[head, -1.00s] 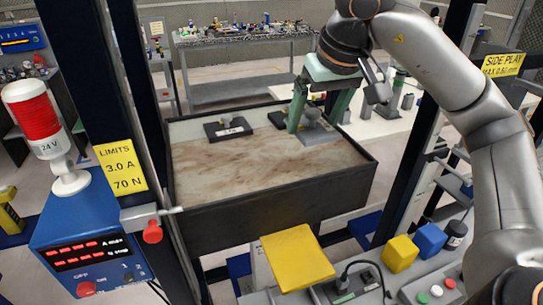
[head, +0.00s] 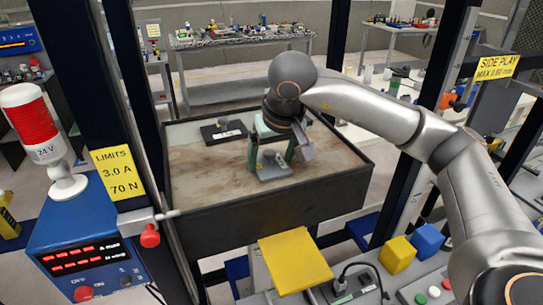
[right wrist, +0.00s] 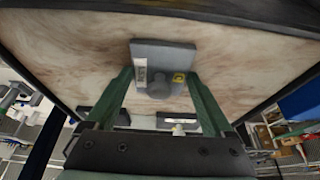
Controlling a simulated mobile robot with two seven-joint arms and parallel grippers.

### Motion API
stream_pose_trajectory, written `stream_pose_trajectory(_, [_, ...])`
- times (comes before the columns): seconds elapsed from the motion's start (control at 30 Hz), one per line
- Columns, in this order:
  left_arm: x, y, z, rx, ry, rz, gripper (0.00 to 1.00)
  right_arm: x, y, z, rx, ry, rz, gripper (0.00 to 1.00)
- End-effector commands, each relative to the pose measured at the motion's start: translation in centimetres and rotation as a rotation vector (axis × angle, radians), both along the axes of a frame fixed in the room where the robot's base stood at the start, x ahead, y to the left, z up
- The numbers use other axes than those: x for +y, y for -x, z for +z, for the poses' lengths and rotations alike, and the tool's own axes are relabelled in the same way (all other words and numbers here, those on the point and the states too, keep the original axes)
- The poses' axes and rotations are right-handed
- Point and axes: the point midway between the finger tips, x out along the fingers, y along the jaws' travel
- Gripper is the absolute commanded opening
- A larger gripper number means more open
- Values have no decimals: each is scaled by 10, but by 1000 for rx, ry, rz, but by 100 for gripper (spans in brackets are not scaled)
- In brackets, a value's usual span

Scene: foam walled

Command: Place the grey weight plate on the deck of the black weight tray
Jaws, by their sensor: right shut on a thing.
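The grey weight plate (head: 275,173) is a flat square slab with a round knob. My right gripper (head: 270,158) is shut on the knob and holds it from above, over the front middle of the walled bench. In the right wrist view the plate (right wrist: 178,52) shows a white label and a yellow tag, with the knob between my fingers. I cannot tell whether its underside touches the surface. A flat black piece (head: 211,137) with a grey knob and white label lies behind and left of it, apart; it looks like the black weight tray. My left gripper is out of view.
Dark walls (head: 250,215) ring the bench's brown marbled surface (head: 205,178), which is clear at left and front right. A yellow pad (head: 295,262) lies in front. A blue power box (head: 85,245) stands left. Dark posts flank the bench.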

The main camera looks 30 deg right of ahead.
Motion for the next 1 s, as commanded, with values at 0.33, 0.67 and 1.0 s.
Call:
stream_pose_trajectory(0.33, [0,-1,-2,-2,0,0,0,0,0,-2,-1,-1,0,94])
stream_pose_trajectory(0.67, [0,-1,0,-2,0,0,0,0,0,0,0,-1,0,100])
stream_pose_trajectory(1.0, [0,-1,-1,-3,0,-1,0,6,19,52,-7,-2,2,100])
